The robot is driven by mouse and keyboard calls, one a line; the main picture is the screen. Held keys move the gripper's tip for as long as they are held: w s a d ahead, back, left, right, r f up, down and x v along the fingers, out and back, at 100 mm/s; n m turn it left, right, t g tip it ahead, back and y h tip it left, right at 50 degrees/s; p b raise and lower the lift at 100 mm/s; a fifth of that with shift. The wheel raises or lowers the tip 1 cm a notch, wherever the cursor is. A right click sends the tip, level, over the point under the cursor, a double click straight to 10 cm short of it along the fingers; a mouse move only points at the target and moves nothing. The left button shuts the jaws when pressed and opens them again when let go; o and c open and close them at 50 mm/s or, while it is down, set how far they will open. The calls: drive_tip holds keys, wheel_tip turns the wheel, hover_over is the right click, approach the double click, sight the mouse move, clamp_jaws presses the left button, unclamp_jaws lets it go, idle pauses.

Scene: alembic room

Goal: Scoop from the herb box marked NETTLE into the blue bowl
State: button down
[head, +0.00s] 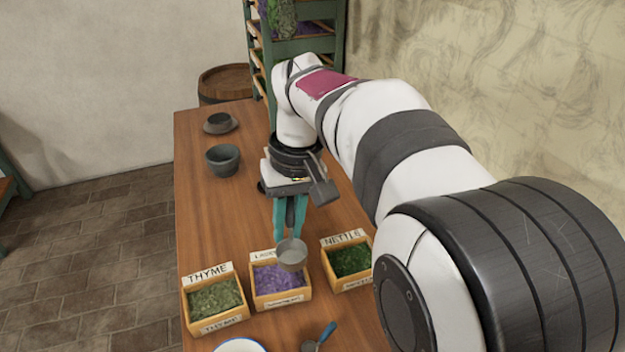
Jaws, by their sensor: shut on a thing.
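The herb box marked NETTLE (366,262) stands at the right of a row of three boxes and holds dark green herb. My gripper (291,232), with teal fingers, is shut on the dark handle of a scoop. The scoop's grey metal cup (291,256) shows in front of the fingertips, over the lavender box's right part. It is to the left of the NETTLE box. Whether the cup holds anything is unclear. A pale bowl with a blue rim (240,341) is cut off by the bottom edge; it may be the blue bowl.
The box marked THYME (214,323) and the purple lavender box (281,303) stand left of NETTLE. A blue-handled spoon (327,331) lies in front. A dark grey bowl (222,160) and a small dark dish (220,124) stand farther back. The table's left middle is clear.

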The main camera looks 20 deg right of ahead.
drive_tip(key=w+d+f+n+g, duration=0.1)
drive_tip(key=w+d+f+n, duration=0.45)
drive_tip(key=f+n, duration=0.25)
drive_tip(key=n+h, duration=0.1)
drive_tip(key=n, duration=0.9)
hover_over(344, 271)
drive_tip(key=a, duration=0.2)
wheel_tip(344, 271, down, 11)
drive_tip(key=shift+w+a+f, duration=0.1)
drive_tip(key=shift+w+f, duration=0.05)
drive_tip(key=shift+f, duration=1.9)
drive_tip(key=shift+w+a+f, duration=0.1)
drive_tip(key=shift+w+f, duration=0.05)
drive_tip(key=shift+f, duration=1.85)
drive_tip(key=shift+d, duration=1.2)
